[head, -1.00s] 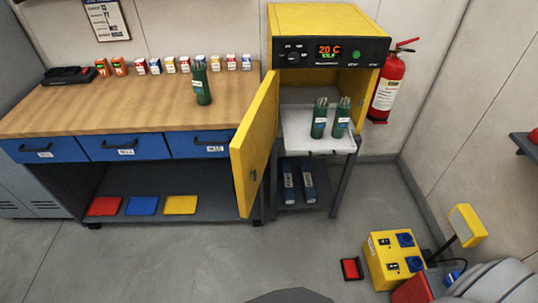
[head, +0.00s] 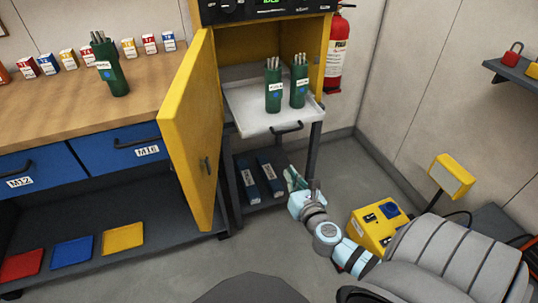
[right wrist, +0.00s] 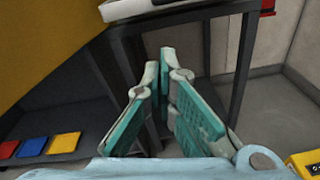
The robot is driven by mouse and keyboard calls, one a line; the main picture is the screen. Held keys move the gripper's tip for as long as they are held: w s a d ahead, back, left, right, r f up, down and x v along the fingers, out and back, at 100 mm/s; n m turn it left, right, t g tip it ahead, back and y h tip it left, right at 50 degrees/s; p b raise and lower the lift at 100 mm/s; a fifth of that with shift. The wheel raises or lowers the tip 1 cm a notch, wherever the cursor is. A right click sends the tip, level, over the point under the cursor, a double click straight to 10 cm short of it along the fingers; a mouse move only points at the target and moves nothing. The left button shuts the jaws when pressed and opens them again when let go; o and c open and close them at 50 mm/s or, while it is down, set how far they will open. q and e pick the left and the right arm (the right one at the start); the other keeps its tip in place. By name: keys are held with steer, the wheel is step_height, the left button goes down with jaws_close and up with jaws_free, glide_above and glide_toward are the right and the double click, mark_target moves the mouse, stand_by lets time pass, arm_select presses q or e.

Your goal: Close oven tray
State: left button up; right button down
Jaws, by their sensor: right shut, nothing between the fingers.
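The white oven tray (head: 250,118) sticks out of the front of the yellow oven (head: 326,50), with a dark handle (head: 286,128) on its front edge. Two green canisters (head: 273,92) (head: 298,88) of rods stand upright on it. The yellow oven door (head: 190,125) is swung open to the left. My right gripper (head: 304,184) is shut and empty, below and in front of the tray, apart from it. In the right wrist view its fingers (right wrist: 166,62) point toward the dark stand, and the tray's edge (right wrist: 125,8) shows at the top. My left gripper is not in view.
The workbench (head: 60,118) with blue drawers stands left of the door. Dark boxes (head: 248,180) lie on the stand's lower shelf. A yellow unit (head: 375,228) stands on the floor beside my right arm. A fire extinguisher (head: 338,50) hangs right of the oven.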

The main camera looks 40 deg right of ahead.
step_height(320, 180, up, 4)
steer(key=w+a+f+n+t, duration=0.1)
steer(key=w+n+t, duration=0.1)
steer(key=w+n, duration=0.1)
steer(key=b, duration=0.2)
glide_toward(264, 130)
steer(key=x, duration=0.6)
steer(key=shift+w, duration=0.3)
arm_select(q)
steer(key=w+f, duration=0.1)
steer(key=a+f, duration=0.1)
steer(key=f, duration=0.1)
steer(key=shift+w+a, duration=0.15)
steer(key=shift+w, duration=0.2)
arm_select(e)
steer(key=shift+w+r, duration=0.1)
steer(key=shift+w, duration=0.1)
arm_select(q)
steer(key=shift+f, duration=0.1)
arm_select(e)
steer(key=shift+d, duration=0.1)
